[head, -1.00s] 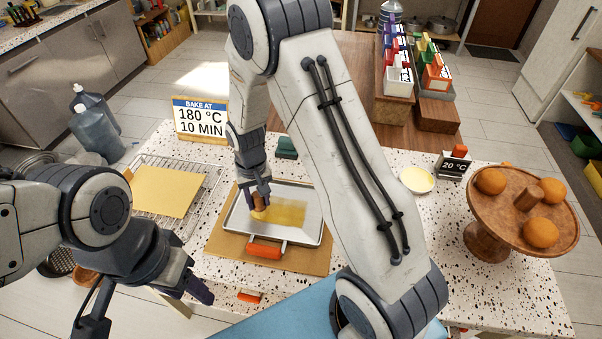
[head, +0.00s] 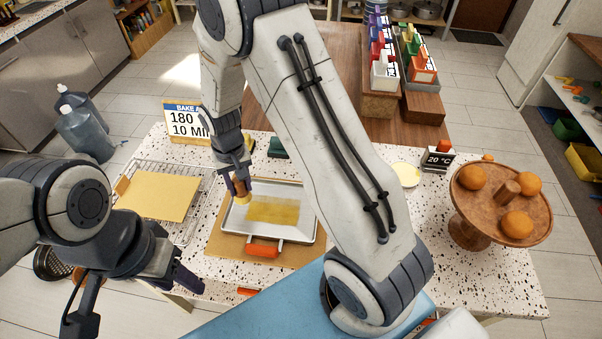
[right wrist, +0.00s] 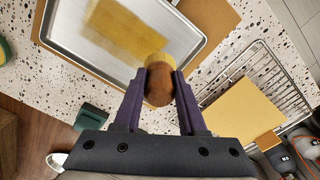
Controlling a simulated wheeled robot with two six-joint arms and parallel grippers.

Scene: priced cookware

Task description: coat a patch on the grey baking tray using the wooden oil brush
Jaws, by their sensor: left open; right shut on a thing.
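The grey baking tray (head: 300,232) lies on a brown board on the speckled counter, with a yellow oil patch (head: 272,212) on its floor. My right gripper (head: 238,184) is shut on the wooden oil brush (head: 241,190), over the tray's left edge and left of the patch. In the right wrist view the brush (right wrist: 158,88) sits between the purple fingers, its yellow bristles overlapping the tray's rim (right wrist: 196,52), clear of the patch (right wrist: 130,35). The bristles' height above the tray is hard to tell. My left gripper (head: 188,281) is open and empty at the counter's front left.
A wire rack (head: 205,190) with a yellow sheet (head: 158,195) stands left of the tray. A bake sign (head: 188,122) is behind. A small yellow bowl (head: 407,174) and a wooden stand (head: 490,215) with oranges are at right. An orange-handled tool (head: 262,251) lies at the tray's front.

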